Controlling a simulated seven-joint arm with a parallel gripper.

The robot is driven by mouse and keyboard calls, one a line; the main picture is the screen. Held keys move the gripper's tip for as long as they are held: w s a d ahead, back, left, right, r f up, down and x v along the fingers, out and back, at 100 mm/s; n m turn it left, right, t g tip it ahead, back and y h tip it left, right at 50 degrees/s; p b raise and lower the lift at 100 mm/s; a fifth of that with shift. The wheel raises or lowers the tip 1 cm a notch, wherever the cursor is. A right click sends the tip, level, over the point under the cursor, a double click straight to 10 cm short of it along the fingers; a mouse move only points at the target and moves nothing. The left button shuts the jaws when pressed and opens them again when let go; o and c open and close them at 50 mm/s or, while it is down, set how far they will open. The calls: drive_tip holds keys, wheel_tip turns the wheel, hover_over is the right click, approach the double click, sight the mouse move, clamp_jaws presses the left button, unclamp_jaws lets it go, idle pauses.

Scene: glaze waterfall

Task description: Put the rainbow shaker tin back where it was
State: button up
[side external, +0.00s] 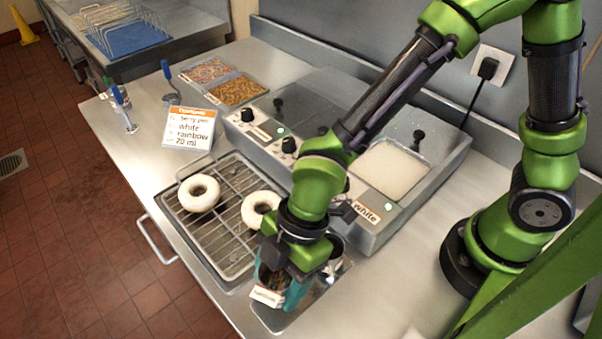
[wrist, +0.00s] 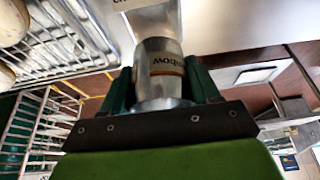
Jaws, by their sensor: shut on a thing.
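My gripper (side external: 284,288) is low over a small steel tray (side external: 272,318) at the counter's front, right of the wire rack. In the wrist view, its two green fingers (wrist: 160,84) are shut on both sides of a silver tin, the rainbow shaker tin (wrist: 158,62). The tin's label is upside down there, with only its end, "nbow", readable. In the side view the tin's pale label (side external: 266,297) shows between the fingers; most of the tin is hidden. I cannot tell whether its base touches the tray.
Two white-glazed donuts (side external: 199,193) sit on the wire rack (side external: 236,235). The glaze warmer (side external: 400,205) with a "white" label stands behind my gripper. Sprinkle trays (side external: 237,90) lie at the back.

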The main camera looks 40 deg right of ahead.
sight(284, 285)
drive_tip(key=shift+f, duration=2.55)
drive_tip(key=o, duration=1.2)
drive_tip(key=shift+f, duration=0.15)
drive_tip(key=v, duration=1.2)
drive_tip(key=d+r+m+t+h, duration=0.1)
drive_tip(key=d+r+m+t, duration=0.1)
drive_tip(key=d+r+m, duration=0.2)
drive_tip(key=w+d+r+m+t, duration=0.1)
drive_tip(key=d+r+m, duration=0.3)
drive_tip(key=d+m, duration=0.6)
drive_tip(key=w+d+r+m+t+h, duration=0.1)
drive_tip(key=d+r+m+t, duration=0.3)
drive_tip(key=d+m, duration=0.4)
drive_tip(key=shift+d+r+h, duration=0.15)
drive_tip(key=shift+d+h, duration=0.15)
drive_tip(key=shift+d, duration=0.95)
